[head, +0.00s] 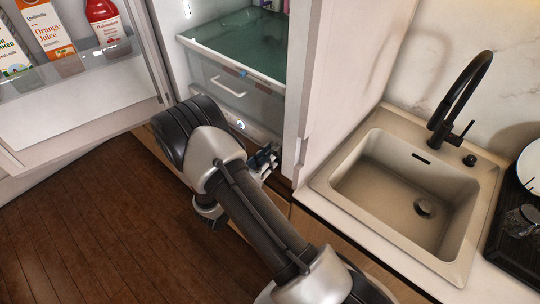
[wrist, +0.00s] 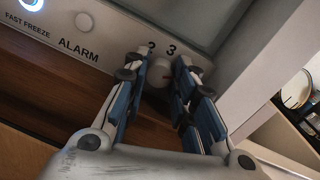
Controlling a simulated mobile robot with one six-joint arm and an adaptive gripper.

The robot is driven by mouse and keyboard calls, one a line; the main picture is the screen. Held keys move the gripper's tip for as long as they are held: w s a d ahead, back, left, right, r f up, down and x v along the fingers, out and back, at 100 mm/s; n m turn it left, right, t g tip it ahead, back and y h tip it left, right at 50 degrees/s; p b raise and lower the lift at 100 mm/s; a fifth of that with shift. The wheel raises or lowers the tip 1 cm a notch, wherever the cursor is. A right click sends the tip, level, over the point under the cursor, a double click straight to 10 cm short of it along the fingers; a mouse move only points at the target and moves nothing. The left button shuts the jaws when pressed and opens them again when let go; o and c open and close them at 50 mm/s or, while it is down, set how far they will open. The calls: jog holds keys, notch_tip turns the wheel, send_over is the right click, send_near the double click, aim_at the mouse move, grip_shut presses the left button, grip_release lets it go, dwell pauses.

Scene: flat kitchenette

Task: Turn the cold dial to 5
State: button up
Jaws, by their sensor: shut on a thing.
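The cold dial (wrist: 159,74) is a small pale round knob on the fridge's lower control strip, in the wrist view. Printed digits show just above it; a 3 is legible, and the digit to its left is partly hidden by a finger. My gripper (wrist: 163,68) has one blue-padded finger on each side of the dial and is shut on it. A small reddish mark shows on the knob, but I cannot tell which number it points to. In the head view my gripper (head: 264,161) is at the strip's right end, and the dial is hidden behind it.
The control strip also has an ALARM button (wrist: 84,21) and a lit FAST FREEZE button (wrist: 33,3). The fridge door (head: 75,95) stands open at the left with bottles and cartons. A sink (head: 400,190) is at the right. A wooden front lies below the strip.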

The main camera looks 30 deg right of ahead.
jog(key=shift+m, duration=0.4)
jog(key=shift+f+m+b, duration=0.15)
jog(key=shift+m+b, duration=0.9)
jog(key=shift+m, duration=0.15)
jog(key=shift+m+b, duration=0.8)
jog(key=shift+m, duration=0.5)
jog(key=o, duration=1.1)
jog(key=shift+c, duration=0.2)
notch_tip(320, 180, up, 10)
jog(key=shift+r, duration=0.1)
